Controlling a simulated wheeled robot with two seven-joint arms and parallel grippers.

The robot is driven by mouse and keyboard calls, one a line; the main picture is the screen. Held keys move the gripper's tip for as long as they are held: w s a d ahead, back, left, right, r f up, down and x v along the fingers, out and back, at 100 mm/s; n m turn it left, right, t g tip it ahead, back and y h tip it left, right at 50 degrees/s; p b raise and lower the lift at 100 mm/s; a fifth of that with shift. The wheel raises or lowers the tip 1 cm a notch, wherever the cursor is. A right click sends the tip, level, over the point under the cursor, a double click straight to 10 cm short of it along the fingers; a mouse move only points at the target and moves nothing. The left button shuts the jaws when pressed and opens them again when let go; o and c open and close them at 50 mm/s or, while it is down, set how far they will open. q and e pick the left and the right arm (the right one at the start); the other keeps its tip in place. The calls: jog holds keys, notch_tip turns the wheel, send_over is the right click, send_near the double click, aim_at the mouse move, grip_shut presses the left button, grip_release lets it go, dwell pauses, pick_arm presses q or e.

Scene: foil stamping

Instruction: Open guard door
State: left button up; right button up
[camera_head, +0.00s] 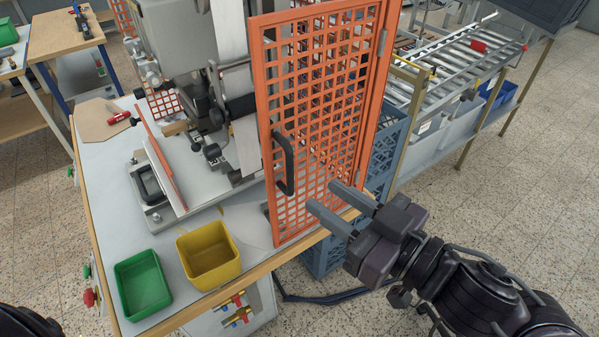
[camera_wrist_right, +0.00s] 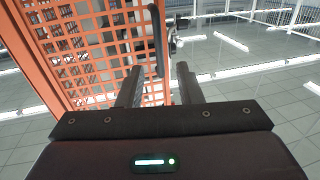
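The orange mesh guard door (camera_head: 322,110) stands upright at the right side of the press, with a black handle (camera_head: 284,165) on its left part. My right gripper (camera_head: 332,203) is open and empty, in front of the lower right part of the door, to the right of the handle and apart from it. In the right wrist view the open fingers (camera_wrist_right: 158,85) point toward the door mesh (camera_wrist_right: 80,50), and the black handle (camera_wrist_right: 158,38) shows just beyond them. Of my left arm only a dark part shows at the lower left corner; its gripper is out of view.
A yellow bin (camera_head: 209,254) and a green bin (camera_head: 142,284) stand on the table's front. The press (camera_head: 190,45) is behind the door. A blue-grey crate (camera_head: 385,150) is behind the door at the right. A roller conveyor (camera_head: 455,60) stands at the back right.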

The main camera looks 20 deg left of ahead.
aim_at(292, 173)
jog(key=p+x, duration=0.1)
jog(key=x, duration=0.5)
jog(key=shift+r, duration=0.1)
jog(key=shift+w+a, duration=0.3)
jog(key=shift+a, duration=0.15)
grip_shut()
